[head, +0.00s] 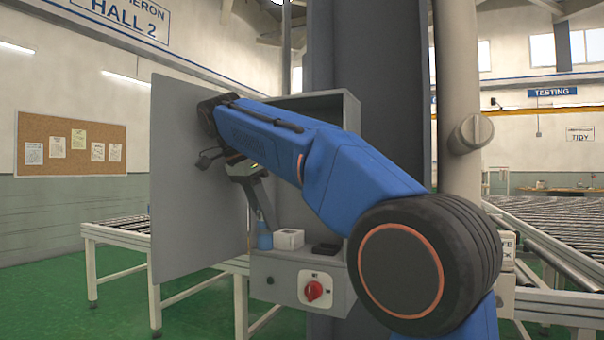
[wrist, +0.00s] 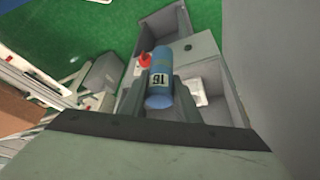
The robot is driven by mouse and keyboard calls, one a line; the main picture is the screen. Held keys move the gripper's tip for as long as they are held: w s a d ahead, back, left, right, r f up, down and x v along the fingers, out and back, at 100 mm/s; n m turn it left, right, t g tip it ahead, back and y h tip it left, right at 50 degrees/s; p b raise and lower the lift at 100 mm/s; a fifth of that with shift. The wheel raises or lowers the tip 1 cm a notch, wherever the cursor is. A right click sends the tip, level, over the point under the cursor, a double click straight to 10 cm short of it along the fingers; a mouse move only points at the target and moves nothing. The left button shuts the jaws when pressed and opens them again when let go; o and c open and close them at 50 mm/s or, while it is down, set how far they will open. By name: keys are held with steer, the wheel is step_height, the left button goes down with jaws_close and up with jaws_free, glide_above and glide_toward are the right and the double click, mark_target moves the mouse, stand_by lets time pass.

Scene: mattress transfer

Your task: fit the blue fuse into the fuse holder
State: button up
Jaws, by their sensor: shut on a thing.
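The blue fuse (wrist: 160,87), a small cylinder marked 16, is between the fingers of my gripper (wrist: 162,80) in the wrist view. In the head view it shows as a blue piece (head: 264,238) below my gripper (head: 264,222), just above or at the floor of the grey cabinet; I cannot tell if it touches. A small white block (head: 288,239), which looks like the fuse holder, stands just right of the fuse on the cabinet floor. It also shows in the wrist view (wrist: 198,92), right of the fuse and partly hidden by a finger. The fuse is outside it.
The grey cabinet (head: 352,122) has its door (head: 190,230) open at the left. A dark block (head: 326,249) sits right of the white block. A red knob (head: 313,291) is on the front panel below. Roller conveyors (head: 115,232) stand behind.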

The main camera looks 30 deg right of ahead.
stand_by(0.3)
steer(key=s+r+n+t, duration=0.1)
steer(key=s+n+t, duration=0.1)
steer(key=n, duration=0.3)
steer(key=n+t+y, duration=0.1)
steer(key=n+y, duration=0.1)
steer(key=n, duration=0.2)
glide_above(291, 230)
steer(key=s+a, duration=0.1)
steer(key=s, duration=0.1)
steer(key=f, duration=0.1)
steer(key=shift+w+a+f, duration=0.1)
steer(key=shift+w+f, duration=0.05)
steer(key=shift+f, duration=0.35)
steer(key=shift+w+a+f, duration=0.1)
steer(key=shift+f, duration=0.4)
steer(key=shift+f, duration=0.1)
steer(key=o, duration=1.1)
steer(key=v, duration=1.2)
steer(key=shift+s+a, duration=0.15)
